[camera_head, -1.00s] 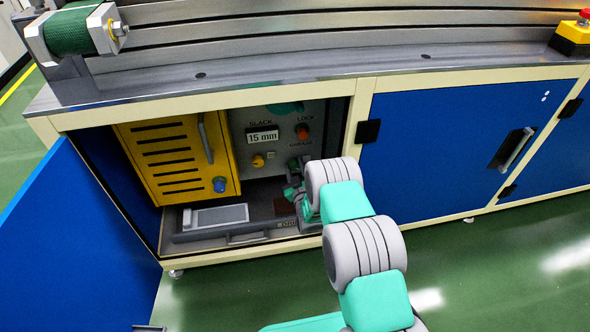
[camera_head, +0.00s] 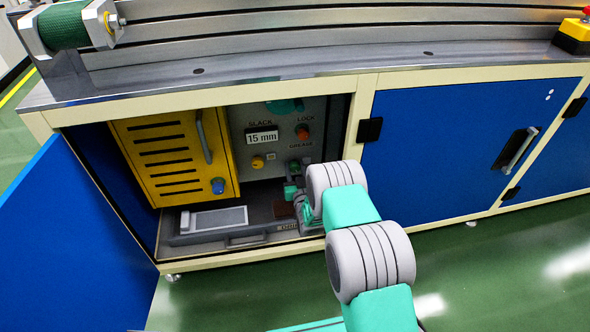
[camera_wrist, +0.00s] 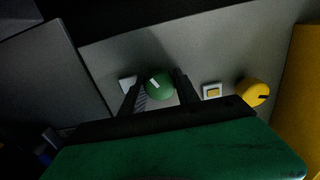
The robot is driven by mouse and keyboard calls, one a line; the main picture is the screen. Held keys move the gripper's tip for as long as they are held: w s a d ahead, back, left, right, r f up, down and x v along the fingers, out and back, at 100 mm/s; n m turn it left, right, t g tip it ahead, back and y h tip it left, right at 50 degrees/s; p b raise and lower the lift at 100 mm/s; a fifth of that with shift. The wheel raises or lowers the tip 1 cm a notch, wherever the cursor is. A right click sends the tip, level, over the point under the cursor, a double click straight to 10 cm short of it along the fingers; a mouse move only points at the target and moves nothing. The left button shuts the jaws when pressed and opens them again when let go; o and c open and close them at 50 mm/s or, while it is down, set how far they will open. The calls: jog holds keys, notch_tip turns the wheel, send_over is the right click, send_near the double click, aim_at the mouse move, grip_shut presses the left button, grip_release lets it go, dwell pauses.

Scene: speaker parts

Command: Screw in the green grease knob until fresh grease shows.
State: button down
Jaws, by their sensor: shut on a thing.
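The green grease knob (camera_wrist: 159,87) is round with a pale mark on its face. In the wrist view it sits between the two dark fingers of my gripper (camera_wrist: 161,78), which is shut on it. In the head view the knob (camera_head: 295,165) is a small dark green shape below the GREASE label, partly hidden by my gripper (camera_head: 293,180). I see no grease that I can make out. The grey panel (camera_head: 240,125) carrying the knob has a SLACK display reading 15 mm (camera_head: 262,137).
An orange-red LOCK knob (camera_head: 302,132) and a yellow knob (camera_head: 257,162) are on the same panel. A grey tray (camera_head: 214,218) lies below. The open blue door (camera_head: 75,235) bounds the left.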

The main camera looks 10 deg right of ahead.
jog(key=c, duration=0.9)
grip_release()
jog(key=s+p, duration=0.2)
jog(key=s, duration=0.5)
jog(key=shift+s+p, duration=0.4)
